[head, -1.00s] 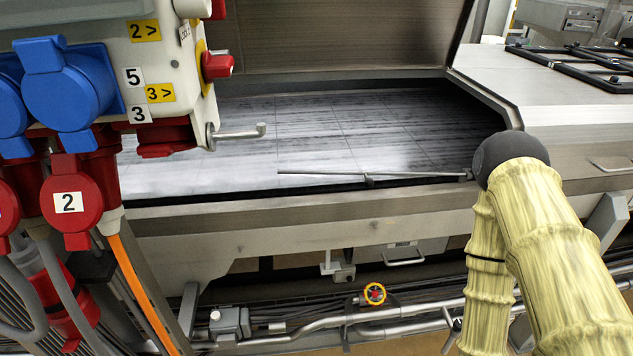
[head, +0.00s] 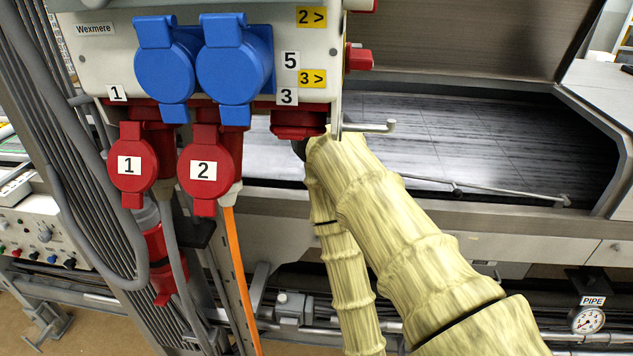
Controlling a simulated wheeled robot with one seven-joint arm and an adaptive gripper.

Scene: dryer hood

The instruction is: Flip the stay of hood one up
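The stay (head: 505,192) is a thin grey metal rod in the head view. It lies low and nearly flat along the front edge of the open dryer bed, with a small dark knob partway along and a bracket at its right end. Its left end is close to the hook under the socket box. The raised hood (head: 480,40) is a brownish metal panel behind the bed. I see no number on the hood. My arm, in a pale yellow ribbed sleeve, rises in front of the machine. Its upper part meets the socket box, and my gripper is not visible.
A socket box (head: 190,20) with blue and red sockets hangs at upper left, close to my arm. A metal hook (head: 370,127) sticks out from its right side. Grey cables and an orange one hang below. A gauge marked PIPE (head: 588,318) is at lower right.

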